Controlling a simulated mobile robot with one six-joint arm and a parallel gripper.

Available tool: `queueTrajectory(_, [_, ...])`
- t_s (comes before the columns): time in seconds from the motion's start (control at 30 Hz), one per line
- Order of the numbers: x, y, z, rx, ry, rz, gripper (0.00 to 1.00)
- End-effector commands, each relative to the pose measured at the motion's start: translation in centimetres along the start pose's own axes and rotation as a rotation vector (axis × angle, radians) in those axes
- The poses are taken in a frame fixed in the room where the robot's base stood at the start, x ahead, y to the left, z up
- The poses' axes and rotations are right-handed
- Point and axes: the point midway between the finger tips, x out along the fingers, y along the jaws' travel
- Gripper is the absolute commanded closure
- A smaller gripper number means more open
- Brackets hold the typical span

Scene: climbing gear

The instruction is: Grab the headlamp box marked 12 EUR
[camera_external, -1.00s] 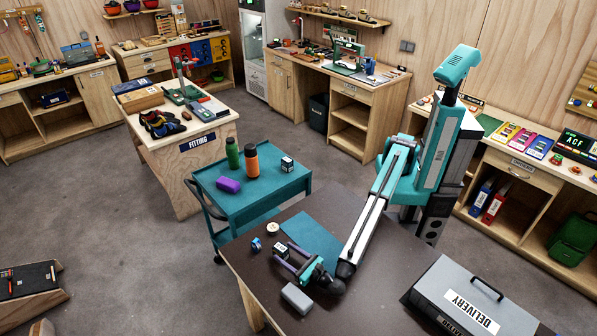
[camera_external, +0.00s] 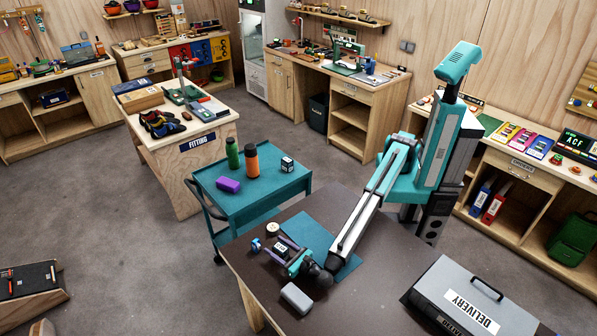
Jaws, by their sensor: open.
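A small dark box with a white label (camera_external: 281,249) lies on the dark brown table (camera_external: 245,275). My gripper (camera_external: 274,244) is low over the table, its jaws open and pointing to the upper left. The box appears to be between or just under the two fingers, partly hidden by them; I cannot tell if they touch it. A similar dark box with a white label (camera_external: 287,164) stands on the teal cart (camera_external: 215,187). The prices on both boxes are too small to read.
A grey rounded case (camera_external: 296,298) lies close to my gripper. A blue ring-like item (camera_external: 256,245) and a round tan item (camera_external: 273,228) sit beyond the fingers. A teal mat (camera_external: 308,234) lies beside my arm. A grey DELIVERY case (camera_external: 470,300) stands at the right.

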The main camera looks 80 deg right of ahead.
Motion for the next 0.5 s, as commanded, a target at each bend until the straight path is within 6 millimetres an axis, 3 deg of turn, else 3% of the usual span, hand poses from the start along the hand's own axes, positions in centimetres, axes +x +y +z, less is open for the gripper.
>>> queueTrajectory(0.2, [1.6, 0.0, 0.0, 0.000, 0.000, 0.000, 0.42])
queueTrajectory(0.5, [1.7, 0.0, 0.0, -0.001, 0.000, 0.001, 0.42])
